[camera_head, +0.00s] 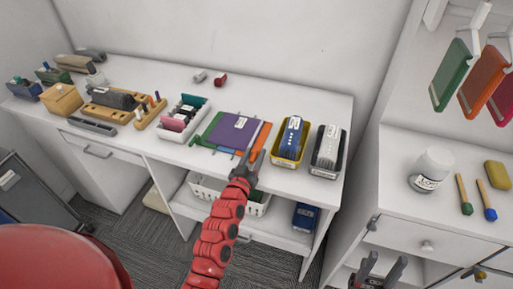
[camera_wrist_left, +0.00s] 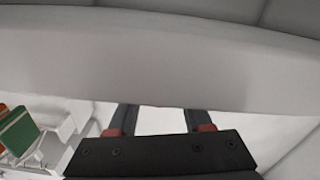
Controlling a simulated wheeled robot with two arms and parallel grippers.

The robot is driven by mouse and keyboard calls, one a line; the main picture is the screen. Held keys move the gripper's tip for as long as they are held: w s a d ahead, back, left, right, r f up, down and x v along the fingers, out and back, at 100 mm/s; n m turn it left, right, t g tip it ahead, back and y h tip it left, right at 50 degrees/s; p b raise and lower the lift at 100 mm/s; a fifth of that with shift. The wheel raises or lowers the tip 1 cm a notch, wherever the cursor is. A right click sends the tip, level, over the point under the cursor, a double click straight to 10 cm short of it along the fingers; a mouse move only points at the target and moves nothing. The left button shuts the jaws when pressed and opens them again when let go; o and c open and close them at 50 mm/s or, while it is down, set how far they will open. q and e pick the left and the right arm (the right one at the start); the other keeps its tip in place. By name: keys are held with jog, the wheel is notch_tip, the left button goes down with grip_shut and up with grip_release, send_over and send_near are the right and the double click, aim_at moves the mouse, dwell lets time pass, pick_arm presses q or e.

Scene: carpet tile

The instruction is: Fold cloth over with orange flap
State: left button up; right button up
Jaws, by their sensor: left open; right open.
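The cloth (camera_head: 233,128) lies flat on the white desk. It has a purple middle with a white label, a green flap at the left, blue edges at the near side and an orange flap (camera_head: 263,136) along the right. My left gripper (camera_head: 252,158) is open at the near end of the orange flap; I cannot tell if it touches. Its two fingers also show in the left wrist view (camera_wrist_left: 160,118), with white surface between them and no cloth there. My right gripper (camera_head: 381,268) is open and empty at the bottom right, before the side cabinet.
A yellow bin (camera_head: 278,160) and a black-and-white bin (camera_head: 316,172) stand right of the cloth. A white tray (camera_head: 168,132) stands at its left. A white basket (camera_head: 207,190) sits on the shelf below. The desk behind the cloth is mostly clear.

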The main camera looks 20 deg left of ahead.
pick_arm(q)
jog(key=shift+w, duration=1.1)
jog(key=shift+a, duration=0.1)
grip_shut()
dwell(0.6)
